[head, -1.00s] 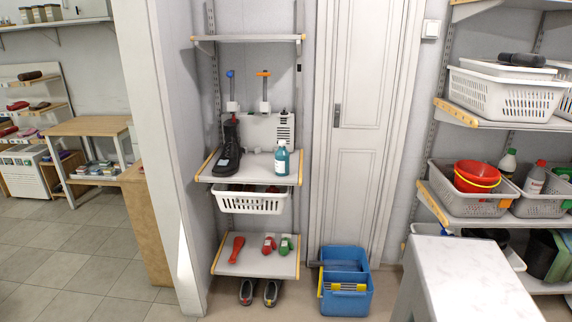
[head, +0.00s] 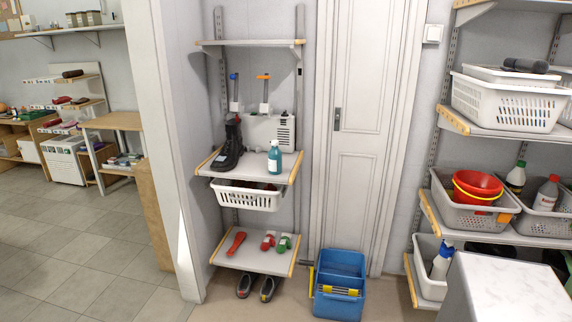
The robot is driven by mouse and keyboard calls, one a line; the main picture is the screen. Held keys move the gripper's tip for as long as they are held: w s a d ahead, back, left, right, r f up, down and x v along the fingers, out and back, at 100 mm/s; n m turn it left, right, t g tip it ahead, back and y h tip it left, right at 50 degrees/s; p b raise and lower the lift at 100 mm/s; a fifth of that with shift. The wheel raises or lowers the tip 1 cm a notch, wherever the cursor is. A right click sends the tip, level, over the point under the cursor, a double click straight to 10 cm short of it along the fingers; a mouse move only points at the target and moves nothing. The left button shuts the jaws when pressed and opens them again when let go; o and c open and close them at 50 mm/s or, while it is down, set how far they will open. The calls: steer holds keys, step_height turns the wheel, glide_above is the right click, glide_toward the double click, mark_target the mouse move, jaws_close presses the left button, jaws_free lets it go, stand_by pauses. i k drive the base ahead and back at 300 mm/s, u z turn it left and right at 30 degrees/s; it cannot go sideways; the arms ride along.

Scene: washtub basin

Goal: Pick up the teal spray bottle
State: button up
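A teal bottle (head: 275,158) with a pale cap stands upright on the middle shelf (head: 262,172) of the narrow rack, right of a black boot. I cannot tell whether it has a spray head. A spray bottle (head: 441,263) with a blue head and a mostly white body leans in the low pale basket (head: 431,288) at the right; its lower part is hidden by the basket. My gripper is not in view.
A black boot (head: 231,147) stands beside the teal bottle. A blue bucket (head: 340,286) sits on the floor before the door. A pale marbled top (head: 515,290) fills the lower right, before the right rack. Floor (head: 90,225) at the left is clear.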

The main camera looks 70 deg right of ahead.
mark_target(274, 155)
steer(key=z, duration=1)
steer(key=k, duration=0.15)
steer(key=u, duration=2.35)
steer(key=k, duration=1.75)
steer(key=z, duration=0.95)
